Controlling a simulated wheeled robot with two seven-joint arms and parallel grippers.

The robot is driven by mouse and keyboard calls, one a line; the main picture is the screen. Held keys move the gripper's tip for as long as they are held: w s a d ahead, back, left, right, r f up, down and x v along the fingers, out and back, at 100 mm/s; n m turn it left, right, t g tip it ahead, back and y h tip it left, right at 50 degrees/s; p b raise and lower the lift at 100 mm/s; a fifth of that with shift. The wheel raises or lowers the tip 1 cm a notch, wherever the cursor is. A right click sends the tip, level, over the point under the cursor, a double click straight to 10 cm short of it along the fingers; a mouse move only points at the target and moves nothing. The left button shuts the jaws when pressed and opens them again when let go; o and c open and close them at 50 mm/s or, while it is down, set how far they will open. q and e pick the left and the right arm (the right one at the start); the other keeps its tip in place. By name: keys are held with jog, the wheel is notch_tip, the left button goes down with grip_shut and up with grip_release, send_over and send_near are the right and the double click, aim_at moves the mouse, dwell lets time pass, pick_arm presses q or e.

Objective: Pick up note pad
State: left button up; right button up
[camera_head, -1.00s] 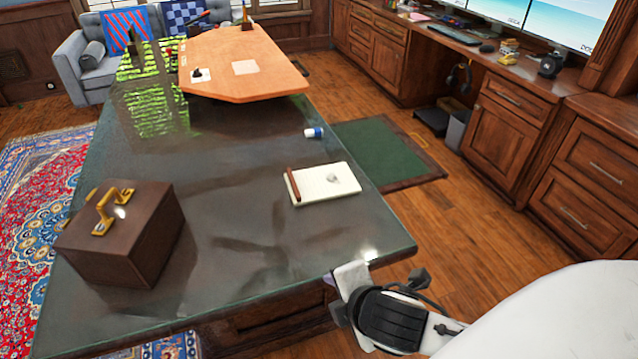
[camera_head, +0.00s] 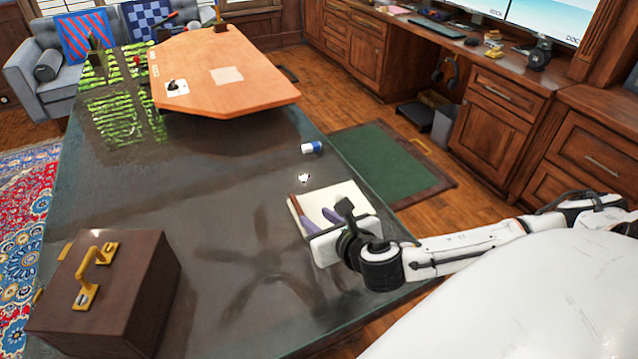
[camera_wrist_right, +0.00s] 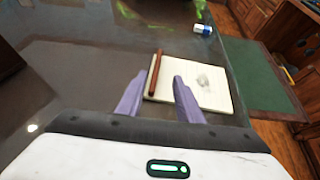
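The note pad (camera_head: 345,192) lies flat on the dark glossy table near its right edge. It has cream pages and a brown strip along its left side. My right gripper (camera_head: 323,216) is over the pad in the head view and hides much of it. My left gripper is not in view.
A brown box with a gold handle (camera_head: 120,300) stands at the table's left front. An orange board (camera_head: 225,75) covers the far end. The table's middle (camera_head: 200,205) is clear.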

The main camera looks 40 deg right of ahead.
aim_at(301, 212)
jog(key=shift+x, duration=1.2)
jog(key=x, duration=0.3)
jog(key=a+x, duration=0.1)
jog(key=x, duration=0.1)
jog(key=shift+f, duration=0.35)
jog(key=shift+d, duration=0.1)
grip_shut()
